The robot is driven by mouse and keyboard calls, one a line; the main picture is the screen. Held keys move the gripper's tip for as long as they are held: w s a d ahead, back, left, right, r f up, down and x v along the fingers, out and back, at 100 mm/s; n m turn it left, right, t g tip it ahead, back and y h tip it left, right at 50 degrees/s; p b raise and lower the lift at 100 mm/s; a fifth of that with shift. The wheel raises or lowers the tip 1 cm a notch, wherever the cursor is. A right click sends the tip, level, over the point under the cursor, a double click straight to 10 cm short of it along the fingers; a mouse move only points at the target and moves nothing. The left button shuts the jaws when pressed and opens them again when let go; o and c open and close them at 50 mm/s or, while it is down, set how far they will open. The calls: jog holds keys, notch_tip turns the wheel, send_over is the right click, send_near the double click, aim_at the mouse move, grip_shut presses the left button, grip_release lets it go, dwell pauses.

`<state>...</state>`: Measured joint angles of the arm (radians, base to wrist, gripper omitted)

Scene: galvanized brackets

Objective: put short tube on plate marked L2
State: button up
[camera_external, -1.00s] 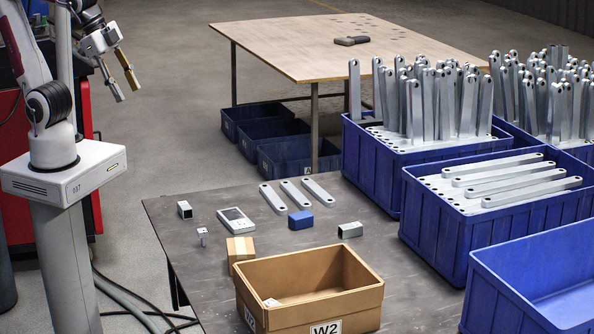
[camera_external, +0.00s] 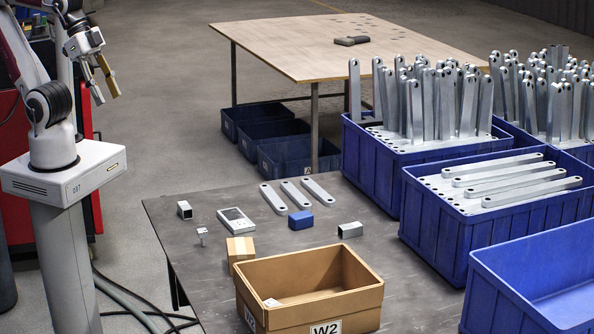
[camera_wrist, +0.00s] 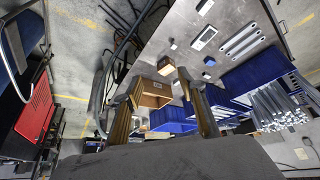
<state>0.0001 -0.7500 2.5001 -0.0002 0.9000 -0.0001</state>
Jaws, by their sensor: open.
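Two short square metal tubes with dark open ends lie on the dark table in the outside view: one (camera_external: 184,209) at the left edge, one (camera_external: 350,230) right of the blue block. I cannot tell which one the task means. Three flat silver plates with rounded, holed ends, the left (camera_external: 273,198), middle (camera_external: 297,193) and right (camera_external: 318,188), lie side by side at the table's back. No L2 mark is readable. My gripper (camera_external: 108,97) is open and empty, high left of the table. Its two fingers also show in the wrist view (camera_wrist: 163,88).
A cardboard box (camera_external: 345,296) marked W2 stands at the table's front, with a small carton (camera_external: 240,248) behind it. A handheld device (camera_external: 236,219) and a blue block (camera_external: 300,220) lie near the plates. Blue crates (camera_external: 440,235) fill the right side.

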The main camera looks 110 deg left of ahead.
jog(key=w+a+f+m+g+y, duration=0.1)
jog(key=w+a+f+m+y, duration=0.2)
jog(key=w+a, duration=0.55)
jog(key=w+a+f+m+y, duration=0.1)
jog(key=w+a+m+y, duration=0.4)
jog(key=w, duration=0.7)
jog(key=w+a+f+m+g+y, duration=0.15)
jog(key=w+a+m, duration=0.25)
jog(key=w+a, duration=0.5)
jog(key=w+f+m+t+y, duration=0.25)
jog(key=w+f+m, duration=0.45)
jog(key=w+f, duration=0.6)
jog(key=m+t+h, duration=0.2)
jog(key=m+t, duration=0.2)
jog(key=m, duration=0.4)
send_near(350, 230)
jog(key=shift+s+a+r, duration=0.1)
jog(key=shift+a+r, duration=0.1)
jog(key=shift+a, duration=0.3)
jog(key=shift+s+a+r, duration=0.1)
jog(key=shift+a+r, duration=0.1)
jog(key=shift+a, duration=0.3)
jog(key=shift+x, duration=1.35)
